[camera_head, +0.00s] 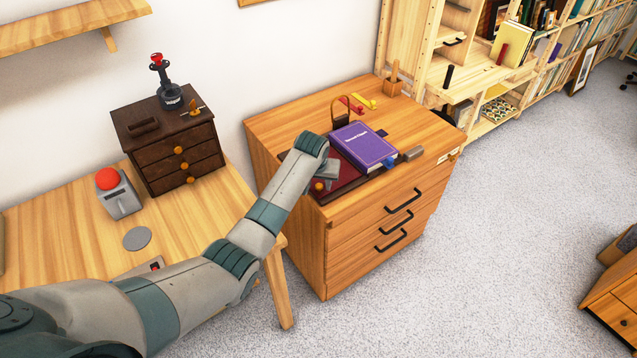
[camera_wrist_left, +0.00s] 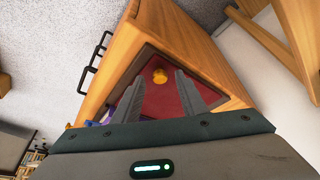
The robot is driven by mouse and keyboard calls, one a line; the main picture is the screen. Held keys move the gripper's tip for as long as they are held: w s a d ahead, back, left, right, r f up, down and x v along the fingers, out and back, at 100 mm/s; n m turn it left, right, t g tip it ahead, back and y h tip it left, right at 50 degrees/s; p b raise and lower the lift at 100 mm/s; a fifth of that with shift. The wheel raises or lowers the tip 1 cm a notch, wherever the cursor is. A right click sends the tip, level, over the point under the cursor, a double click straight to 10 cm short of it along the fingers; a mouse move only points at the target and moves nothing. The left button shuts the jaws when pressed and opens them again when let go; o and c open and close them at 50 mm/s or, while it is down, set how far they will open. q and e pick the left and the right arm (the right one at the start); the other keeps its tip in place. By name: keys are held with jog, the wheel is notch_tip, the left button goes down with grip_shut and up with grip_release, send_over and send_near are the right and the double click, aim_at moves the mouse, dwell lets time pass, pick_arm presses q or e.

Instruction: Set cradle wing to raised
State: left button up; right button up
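A dark red panel with a dark border (camera_head: 348,184), which looks like the cradle wing, lies about flat on the wooden drawer cabinet. A small orange-yellow knob (camera_head: 319,186) sits near its front left corner. A purple book (camera_head: 363,147) lies beside the panel. My left gripper (camera_head: 326,174) is over the panel, close to the knob. In the left wrist view, the fingers of my left gripper (camera_wrist_left: 158,75) are apart with nothing held. The knob (camera_wrist_left: 160,76) shows between the fingertips, against the red panel (camera_wrist_left: 158,101). Whether they touch it is unclear. My right gripper is not in view.
The drawer cabinet (camera_head: 375,243) has black handles. A looped dark object (camera_head: 340,108), red and yellow items and a grey block (camera_head: 413,154) are on its top. A wooden table (camera_head: 60,235) at left holds a dark chest (camera_head: 168,146) and red-button box (camera_head: 119,195). Open floor lies right.

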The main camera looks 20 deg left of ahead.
pick_arm(q)
jog(key=shift+w+f, duration=0.2)
jog(key=shift+f, duration=0.2)
jog(key=shift+c, duration=0.5)
grip_shut()
jog(key=shift+r, duration=0.1)
